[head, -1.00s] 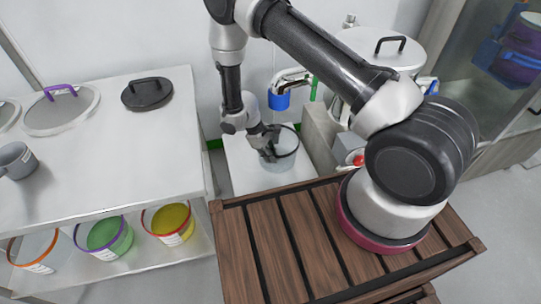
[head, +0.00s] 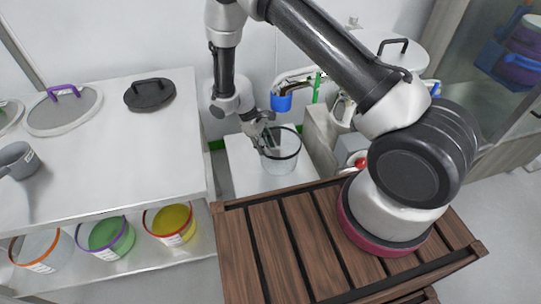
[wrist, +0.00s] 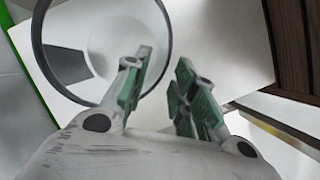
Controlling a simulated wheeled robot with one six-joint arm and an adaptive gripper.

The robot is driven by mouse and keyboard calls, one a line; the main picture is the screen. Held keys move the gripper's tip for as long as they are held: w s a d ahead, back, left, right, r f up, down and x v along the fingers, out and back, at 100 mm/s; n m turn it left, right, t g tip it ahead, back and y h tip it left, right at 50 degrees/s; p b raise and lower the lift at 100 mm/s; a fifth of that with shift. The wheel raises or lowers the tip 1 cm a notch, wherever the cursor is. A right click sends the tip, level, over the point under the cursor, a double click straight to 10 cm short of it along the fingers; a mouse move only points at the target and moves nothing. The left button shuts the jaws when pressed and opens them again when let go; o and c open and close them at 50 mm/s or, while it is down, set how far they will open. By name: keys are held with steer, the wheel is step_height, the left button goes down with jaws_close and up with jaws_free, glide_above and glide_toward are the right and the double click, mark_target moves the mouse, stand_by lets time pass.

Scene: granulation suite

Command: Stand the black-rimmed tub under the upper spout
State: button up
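The clear black-rimmed tub (head: 286,166) stands upright on a white surface beyond the wooden deck. It is large in the upper left of the wrist view, where its dark rim (wrist: 171,35) shows. My gripper (head: 267,141) is at the tub's left rim in the head view. In the wrist view its green-padded fingers (wrist: 164,75) are apart, one over the tub's opening and one outside the rim; no grip shows. A spout with a blue end (head: 281,103) appears above the tub's far rim. I cannot tell whether the tub is directly beneath it.
A white table (head: 100,160) at left bears lids and a grey scoop (head: 17,160). Tubs with orange, purple and yellow-filled red rims stand on its lower shelf (head: 140,249). A grey block (head: 318,128) and lidded vessel stand right of the tub. My slatted deck is in front.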

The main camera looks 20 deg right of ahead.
steer(key=v, duration=0.5)
steer(key=shift+a+r, duration=0.1)
steer(key=shift+r, duration=0.05)
steer(key=s+d+r+m+t+y, duration=0.1)
steer(key=s+d+r, duration=0.6)
steer(key=r, duration=0.7)
steer(key=s+d+r+m+t+y, duration=0.1)
steer(key=s+d+r+m+t, duration=0.2)
steer(key=r, duration=1.1)
steer(key=s+d+r+m+t+y, duration=0.1)
steer(key=s+d+r+m+t, duration=0.1)
steer(key=s+d+r+m, duration=0.4)
steer(key=s+d+r, duration=0.5)
steer(key=s+r, duration=0.3)
steer(key=s, duration=0.1)
steer(key=shift+d+r+m+t+y, duration=0.2)
steer(key=shift+d+m+t+y, duration=0.1)
steer(key=shift+d+t, duration=0.1)
